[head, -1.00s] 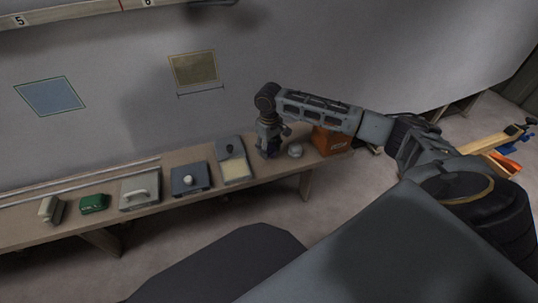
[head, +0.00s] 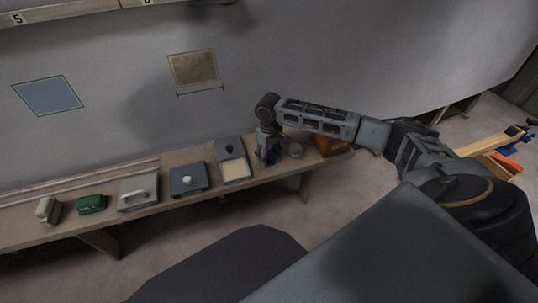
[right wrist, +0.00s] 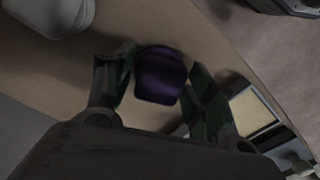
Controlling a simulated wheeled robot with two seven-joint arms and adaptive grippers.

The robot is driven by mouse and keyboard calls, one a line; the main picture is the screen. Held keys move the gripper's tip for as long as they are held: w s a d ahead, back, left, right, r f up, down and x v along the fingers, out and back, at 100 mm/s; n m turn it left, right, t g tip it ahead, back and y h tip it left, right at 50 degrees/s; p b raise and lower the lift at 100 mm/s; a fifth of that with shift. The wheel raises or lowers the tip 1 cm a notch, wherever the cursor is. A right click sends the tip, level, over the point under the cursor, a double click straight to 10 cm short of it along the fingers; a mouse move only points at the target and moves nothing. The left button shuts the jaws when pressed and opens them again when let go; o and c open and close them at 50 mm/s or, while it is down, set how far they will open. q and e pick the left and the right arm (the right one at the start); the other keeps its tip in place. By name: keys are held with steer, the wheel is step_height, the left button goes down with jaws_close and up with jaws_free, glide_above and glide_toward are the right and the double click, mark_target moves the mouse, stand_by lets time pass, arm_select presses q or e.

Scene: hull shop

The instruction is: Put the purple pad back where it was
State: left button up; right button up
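The purple pad (right wrist: 160,76) is a small dark purple block on the bench top. In the right wrist view it stands between the two fingers of my right gripper (right wrist: 158,92). The fingers are spread, with a narrow gap visible beside the pad. In the head view my right gripper (head: 275,152) is low over the right part of the bench (head: 150,211), and it mostly hides the pad. My left gripper is not in view.
Left of the gripper stand a board with a cream face (head: 236,170), a grey block with a white knob (head: 188,182), a handled float (head: 138,194) and a green block (head: 91,204). A white dome (head: 296,151) and orange box (head: 334,143) stand close on its right.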

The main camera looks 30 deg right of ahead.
mark_target(269, 153)
steer(key=shift+o, duration=0.9)
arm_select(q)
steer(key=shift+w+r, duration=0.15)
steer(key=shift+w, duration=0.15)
arm_select(e)
steer(key=shift+r, duration=0.45)
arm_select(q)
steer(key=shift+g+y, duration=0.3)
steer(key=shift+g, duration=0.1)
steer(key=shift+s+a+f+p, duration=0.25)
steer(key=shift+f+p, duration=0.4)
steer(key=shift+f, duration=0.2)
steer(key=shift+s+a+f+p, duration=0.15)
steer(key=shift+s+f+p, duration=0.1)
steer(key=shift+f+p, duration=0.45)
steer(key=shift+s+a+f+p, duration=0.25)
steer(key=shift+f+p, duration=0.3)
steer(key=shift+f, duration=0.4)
arm_select(e)
step_height(269, 153, up, 11)
steer(key=shift+r, duration=0.1)
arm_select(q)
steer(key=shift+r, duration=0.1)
